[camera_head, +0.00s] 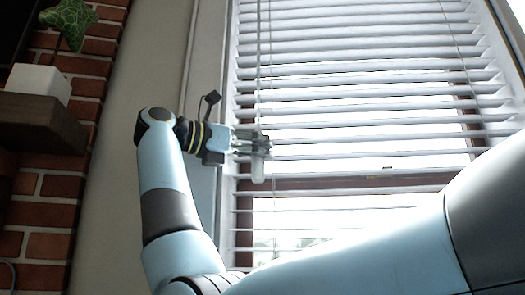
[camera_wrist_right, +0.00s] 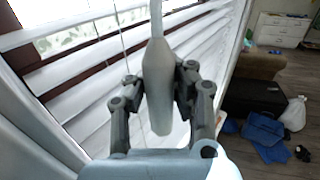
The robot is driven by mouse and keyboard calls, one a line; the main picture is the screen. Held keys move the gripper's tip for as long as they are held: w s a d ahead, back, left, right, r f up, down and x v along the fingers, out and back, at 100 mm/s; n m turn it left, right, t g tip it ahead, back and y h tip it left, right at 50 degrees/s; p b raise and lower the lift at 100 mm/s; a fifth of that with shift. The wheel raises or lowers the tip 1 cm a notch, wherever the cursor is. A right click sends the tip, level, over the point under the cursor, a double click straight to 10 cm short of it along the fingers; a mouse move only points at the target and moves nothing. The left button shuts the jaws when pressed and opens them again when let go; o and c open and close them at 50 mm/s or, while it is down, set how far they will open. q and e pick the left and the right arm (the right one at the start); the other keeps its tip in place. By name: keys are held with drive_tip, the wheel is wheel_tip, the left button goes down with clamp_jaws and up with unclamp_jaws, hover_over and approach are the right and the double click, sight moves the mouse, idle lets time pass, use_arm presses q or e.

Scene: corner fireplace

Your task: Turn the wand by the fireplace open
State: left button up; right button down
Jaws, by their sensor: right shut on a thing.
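The wand is a pale tapered handle on a thin rod, hanging in front of the white window blind (camera_head: 350,110) near its left edge. Its lower end (camera_head: 258,171) shows just below my right gripper (camera_head: 262,145) in the head view. In the right wrist view the wand (camera_wrist_right: 157,85) stands nearly upright between the two dark fingers, which are shut on it. The blind's slats have gaps between them, with bright daylight behind. My left gripper is in neither view.
A brick fireplace wall (camera_head: 45,190) with a dark mantel (camera_head: 40,121) stands at the left. The mantel bears a white box (camera_head: 38,81) and a green star ornament (camera_head: 69,20). Blue cloth (camera_wrist_right: 262,132) lies on the floor in the wrist view.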

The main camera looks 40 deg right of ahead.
drive_tip(key=c, duration=1.7)
unclamp_jaws()
drive_tip(key=shift+a+f, duration=0.1)
drive_tip(key=shift+f, duration=0.05)
drive_tip(key=o, duration=0.5)
drive_tip(key=shift+w+a, duration=0.15)
drive_tip(key=shift+a, duration=0.3)
drive_tip(key=shift+c, duration=0.2)
drive_tip(key=shift+o, duration=0.8)
drive_tip(key=shift+d, duration=0.3)
drive_tip(key=v, duration=1.2)
